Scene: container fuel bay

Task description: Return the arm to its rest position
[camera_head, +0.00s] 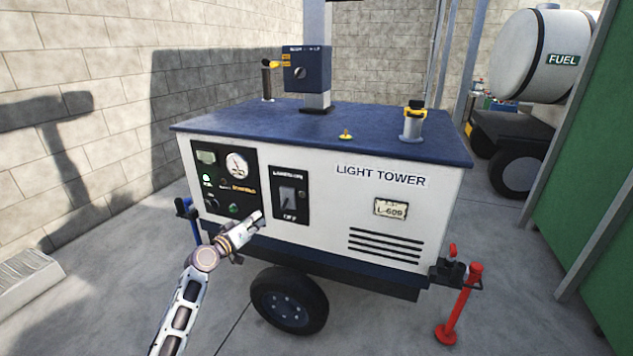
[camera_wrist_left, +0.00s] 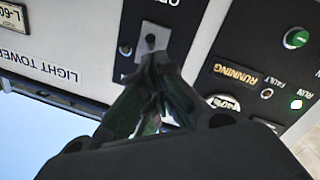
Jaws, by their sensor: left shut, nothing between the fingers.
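My left gripper (camera_head: 255,219) is in front of the control side of the white and blue light tower unit (camera_head: 330,225). It is shut and empty. In the left wrist view, the closed fingertips (camera_wrist_left: 152,62) overlap the lower part of the switch panel, by the grey switch lever (camera_wrist_left: 150,40); I cannot tell whether they touch. In the head view, the switch panel (camera_head: 290,218) with its lever (camera_head: 287,194) is up and to the right of the fingertips. The gauge panel (camera_head: 221,165) is to the left, with a green light lit. My right gripper is not in view.
The unit stands on a wheel (camera_head: 289,300) over a concrete floor. A red stabilizer leg (camera_head: 459,305) is at its right corner, and a blue post (camera_head: 190,222) at its left. Block walls are behind. A fuel tank (camera_head: 545,55) and green container wall (camera_head: 600,190) are at right.

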